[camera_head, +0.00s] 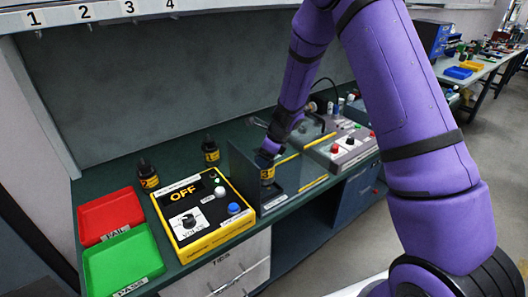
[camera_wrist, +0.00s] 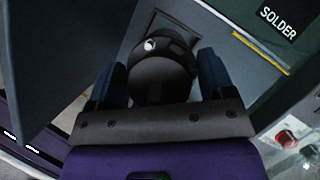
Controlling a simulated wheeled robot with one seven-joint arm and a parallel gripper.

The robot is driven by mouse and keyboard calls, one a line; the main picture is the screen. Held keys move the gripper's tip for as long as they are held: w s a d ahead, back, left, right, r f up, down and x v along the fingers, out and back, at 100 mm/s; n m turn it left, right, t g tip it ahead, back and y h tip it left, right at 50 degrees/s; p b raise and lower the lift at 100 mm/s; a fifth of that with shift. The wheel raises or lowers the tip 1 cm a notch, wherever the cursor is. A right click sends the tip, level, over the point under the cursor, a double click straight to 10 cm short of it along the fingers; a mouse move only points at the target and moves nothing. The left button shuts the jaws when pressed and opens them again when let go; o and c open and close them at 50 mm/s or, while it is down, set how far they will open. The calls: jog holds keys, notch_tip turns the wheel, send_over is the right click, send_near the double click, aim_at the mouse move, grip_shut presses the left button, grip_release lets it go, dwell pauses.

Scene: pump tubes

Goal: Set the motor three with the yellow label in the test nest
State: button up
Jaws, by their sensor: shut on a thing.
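The black motor with a yellow label reading 3 (camera_head: 267,174) is held upright in my gripper (camera_head: 268,153), beside a dark upright panel (camera_head: 243,168). In the wrist view its round dark top (camera_wrist: 160,72) sits between the two blue-black fingers of my gripper (camera_wrist: 161,82). Just beyond it in that view is a square, dark-framed recess in a grey surface (camera_wrist: 178,28), which looks like the test nest. The motor covers part of this recess. I cannot tell whether the motor's bottom touches anything.
Two other yellow-labelled black motors (camera_head: 148,175) (camera_head: 210,151) stand behind the yellow box (camera_head: 203,214), whose display reads OFF. A red FAIL tray (camera_head: 109,215) and green PASS tray (camera_head: 122,263) are left. A grey button console (camera_head: 342,145) is right.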

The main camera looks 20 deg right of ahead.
jog(key=shift+f, duration=2.25)
jog(key=shift+f, duration=0.1)
jog(key=o, duration=1.9)
jog(key=shift+f, duration=0.1)
jog(key=shift+c, duration=0.2)
